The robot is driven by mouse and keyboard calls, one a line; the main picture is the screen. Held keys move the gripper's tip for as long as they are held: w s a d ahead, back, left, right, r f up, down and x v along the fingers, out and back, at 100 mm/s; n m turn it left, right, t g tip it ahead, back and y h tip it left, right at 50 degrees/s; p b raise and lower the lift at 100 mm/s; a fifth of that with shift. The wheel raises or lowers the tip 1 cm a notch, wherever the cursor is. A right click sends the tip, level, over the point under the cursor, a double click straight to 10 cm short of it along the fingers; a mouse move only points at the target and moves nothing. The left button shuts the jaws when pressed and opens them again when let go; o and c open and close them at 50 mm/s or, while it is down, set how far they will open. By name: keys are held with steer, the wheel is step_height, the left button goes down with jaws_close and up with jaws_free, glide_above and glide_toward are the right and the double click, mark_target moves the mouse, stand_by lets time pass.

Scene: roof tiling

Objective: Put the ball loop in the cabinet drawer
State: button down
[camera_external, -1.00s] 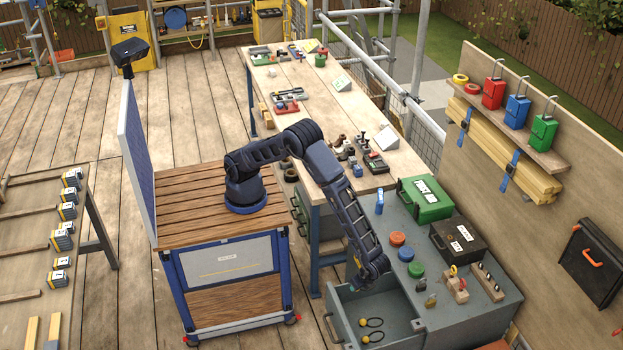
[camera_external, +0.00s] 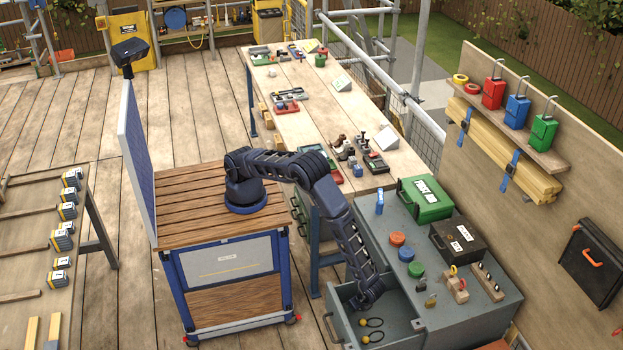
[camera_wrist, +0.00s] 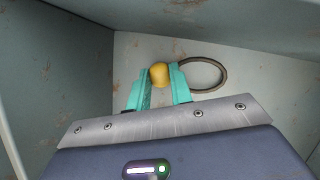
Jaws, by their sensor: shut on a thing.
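My gripper (camera_external: 361,304) reaches down inside the open grey cabinet drawer (camera_external: 401,309). In the wrist view, its teal fingers (camera_wrist: 159,84) are shut on the yellow ball of a ball loop (camera_wrist: 159,72). The dark ring of that ball loop extends to the right, close to the pale drawer floor (camera_wrist: 140,45); I cannot tell whether it touches. In the external view, the held ball loop is hidden by my gripper. Two other ball loops (camera_external: 363,322) (camera_external: 366,339) lie on the drawer floor near its front.
The drawer walls stand close around my gripper. The drawer's right part is clear.

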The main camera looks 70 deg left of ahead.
steer(key=shift+f, duration=0.15)
steer(key=c, duration=1.3)
jaws_free()
steer(key=shift+o, duration=0.2)
steer(key=v, duration=1.2)
